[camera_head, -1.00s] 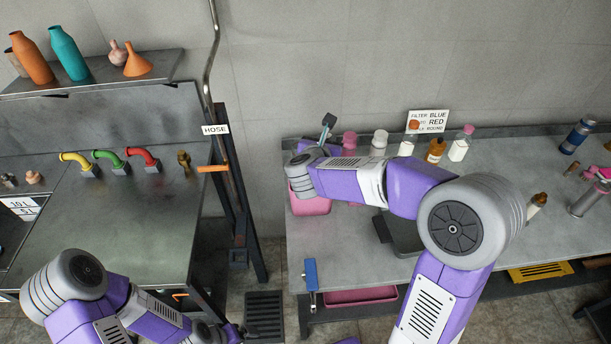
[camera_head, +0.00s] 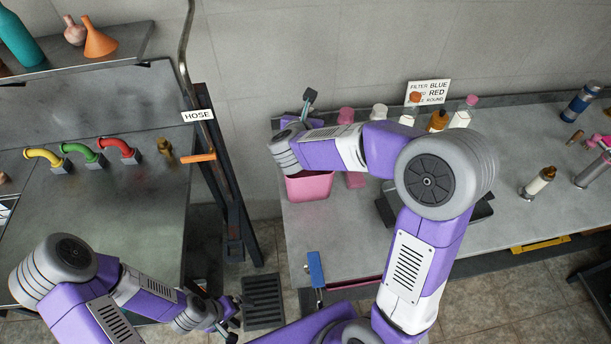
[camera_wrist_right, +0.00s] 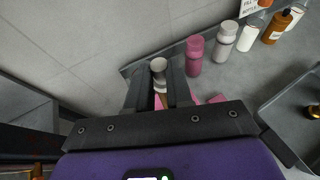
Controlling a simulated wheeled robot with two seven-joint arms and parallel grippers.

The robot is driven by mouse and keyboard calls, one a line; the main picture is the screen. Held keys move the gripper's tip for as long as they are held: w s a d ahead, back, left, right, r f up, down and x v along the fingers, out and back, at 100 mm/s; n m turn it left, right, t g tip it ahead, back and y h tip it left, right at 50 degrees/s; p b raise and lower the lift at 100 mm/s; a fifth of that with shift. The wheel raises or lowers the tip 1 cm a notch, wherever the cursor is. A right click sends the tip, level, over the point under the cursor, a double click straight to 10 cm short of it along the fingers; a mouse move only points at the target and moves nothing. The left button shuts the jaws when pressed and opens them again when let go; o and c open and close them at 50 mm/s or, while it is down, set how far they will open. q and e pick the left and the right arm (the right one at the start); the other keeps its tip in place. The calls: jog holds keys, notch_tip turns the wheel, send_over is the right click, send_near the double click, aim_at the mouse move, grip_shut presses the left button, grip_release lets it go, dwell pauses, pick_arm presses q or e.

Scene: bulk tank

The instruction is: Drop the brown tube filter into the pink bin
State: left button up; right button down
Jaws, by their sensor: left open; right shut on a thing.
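The pink bin (camera_head: 310,187) stands on the left end of the right-hand bench. My right gripper (camera_wrist_right: 159,85) is shut on the brown tube filter (camera_wrist_right: 159,68), whose pale grey end shows between the fingers, with a little brown below it. The right hand is at the back of the bin, and parts of the bin are hidden by the forearm in the head view. I cannot tell the filter's height above the bin. My left gripper (camera_head: 231,325) is open and low, near the floor between the benches.
Several bottles, including a pink one (camera_wrist_right: 194,55) and a white one (camera_wrist_right: 225,38), stand along the back wall. A dark tray (camera_head: 482,211) lies under my right arm. A hose stand (camera_head: 225,190) is left of the bench. A blue-handled tool (camera_head: 316,270) hangs at the bench front.

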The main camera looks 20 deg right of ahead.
jog(key=shift+f, duration=0.5)
jog(key=c, duration=0.9)
grip_release()
jog(key=shift+c, duration=0.2)
jog(key=v, duration=0.7)
jog(key=shift+s+a, duration=0.15)
jog(key=shift+s, duration=0.1)
